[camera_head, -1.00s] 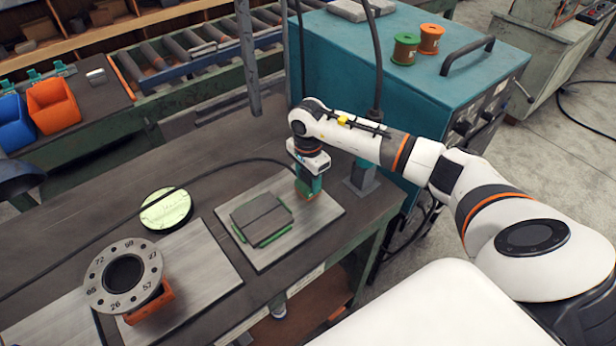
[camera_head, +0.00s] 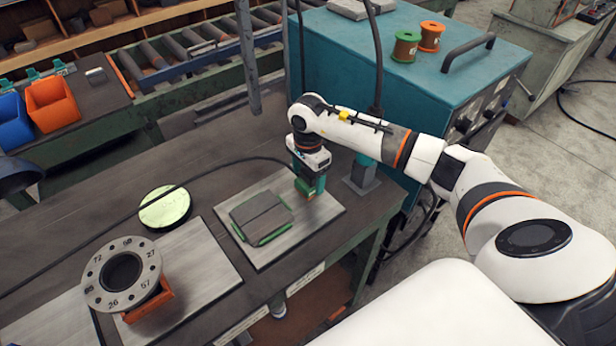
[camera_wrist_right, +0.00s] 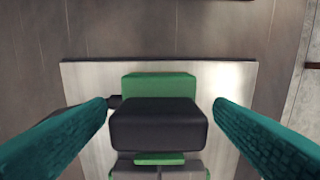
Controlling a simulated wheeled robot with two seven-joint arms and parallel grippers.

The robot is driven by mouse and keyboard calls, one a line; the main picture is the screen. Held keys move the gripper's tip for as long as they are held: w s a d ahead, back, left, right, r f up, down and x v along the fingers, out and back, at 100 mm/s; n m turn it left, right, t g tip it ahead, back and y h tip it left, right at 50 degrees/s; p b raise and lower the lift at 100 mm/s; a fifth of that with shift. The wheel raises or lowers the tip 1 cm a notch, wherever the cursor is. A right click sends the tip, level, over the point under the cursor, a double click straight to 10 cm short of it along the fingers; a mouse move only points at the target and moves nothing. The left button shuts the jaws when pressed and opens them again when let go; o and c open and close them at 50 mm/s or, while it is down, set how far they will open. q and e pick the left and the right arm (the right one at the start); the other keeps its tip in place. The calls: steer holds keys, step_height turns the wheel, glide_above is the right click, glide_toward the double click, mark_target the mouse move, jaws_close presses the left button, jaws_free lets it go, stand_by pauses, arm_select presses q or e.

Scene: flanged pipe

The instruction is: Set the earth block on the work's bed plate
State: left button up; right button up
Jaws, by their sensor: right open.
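A green and black block (camera_wrist_right: 158,122), likely the earth block, is at the far part of a pale steel plate (camera_head: 322,213). A dark cable meets its left side in the wrist view. In the head view its green part (camera_head: 305,188) shows below my right gripper (camera_head: 308,182). My right gripper is open, with one teal finger on each side of the block and gaps between. The wrist view shows these fingers too (camera_wrist_right: 160,110). A second pale plate (camera_head: 212,258) lies to the left, under the flanged pipe (camera_head: 122,275) and its orange support. My left gripper is out of view.
Dark grey blocks with green edges (camera_head: 262,217) lie on the same plate, nearer the front. A round pale green disc (camera_head: 164,208) sits to the left. The black cable (camera_head: 150,212) crosses the table. A teal cabinet (camera_head: 420,75) stands behind my right arm.

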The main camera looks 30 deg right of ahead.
step_height(320, 180, up, 10)
steer(key=b, duration=0.2)
steer(key=shift+f+b, duration=0.15)
steer(key=shift+b, duration=0.2)
steer(key=shift+r, duration=0.65)
step_height(320, 180, up, 9)
steer(key=p, duration=0.5)
